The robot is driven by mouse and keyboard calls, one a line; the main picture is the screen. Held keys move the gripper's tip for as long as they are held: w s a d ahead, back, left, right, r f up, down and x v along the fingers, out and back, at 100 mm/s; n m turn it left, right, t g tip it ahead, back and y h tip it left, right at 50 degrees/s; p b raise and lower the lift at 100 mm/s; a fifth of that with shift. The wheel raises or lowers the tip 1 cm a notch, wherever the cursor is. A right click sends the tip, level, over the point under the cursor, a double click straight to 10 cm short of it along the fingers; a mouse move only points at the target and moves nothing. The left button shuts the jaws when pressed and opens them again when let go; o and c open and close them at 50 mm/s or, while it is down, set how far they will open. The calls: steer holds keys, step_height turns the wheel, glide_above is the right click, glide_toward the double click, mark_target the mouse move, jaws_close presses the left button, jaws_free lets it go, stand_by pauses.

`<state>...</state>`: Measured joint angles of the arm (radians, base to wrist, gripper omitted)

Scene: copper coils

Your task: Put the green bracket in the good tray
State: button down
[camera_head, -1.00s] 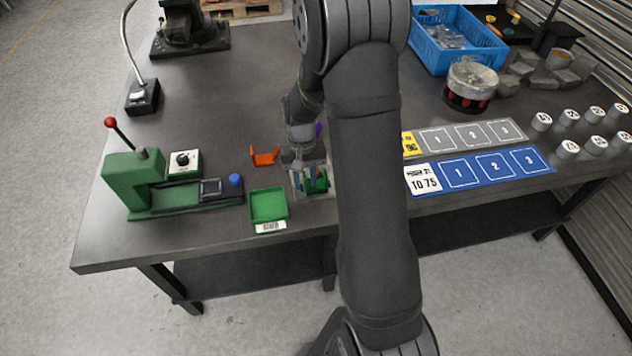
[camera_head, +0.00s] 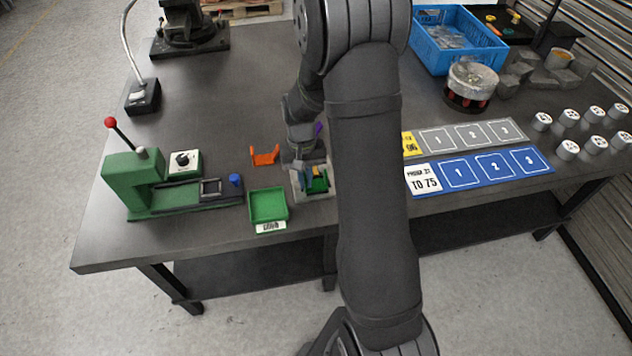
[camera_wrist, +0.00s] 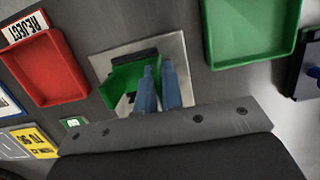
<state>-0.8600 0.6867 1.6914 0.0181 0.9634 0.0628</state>
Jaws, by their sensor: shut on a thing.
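The green bracket (camera_head: 320,183) is at a small pale plate (camera_wrist: 173,47), left of my arm in the head view. In the wrist view the bracket (camera_wrist: 125,76) shows its green wall and a dark upper edge. My gripper (camera_wrist: 158,72) has its blue fingers close together on the bracket's right side, shut on it. In the head view my gripper (camera_head: 311,172) is partly hidden by its own wrist. I cannot tell whether the bracket touches the plate. The green good tray (camera_head: 268,204) is empty, just left of the plate; it also shows top right in the wrist view (camera_wrist: 250,58).
A red tray labelled REJECT (camera_wrist: 52,70) lies on the bracket's other side. An orange bracket (camera_head: 264,156) lies behind the good tray. A green press (camera_head: 133,182) with a red-knobbed lever stands to the left. Numbered mats (camera_head: 480,184) lie on the right.

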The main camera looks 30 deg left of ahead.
mark_target(305, 178)
steer(key=shift+r, duration=2.45)
steer(key=shift+r, duration=0.2)
steer(key=shift+r, duration=1.35)
steer(key=s+a, duration=0.7)
steer(key=s, duration=0.5)
steer(key=shift+f, duration=3.55)
steer(key=shift+f, duration=0.2)
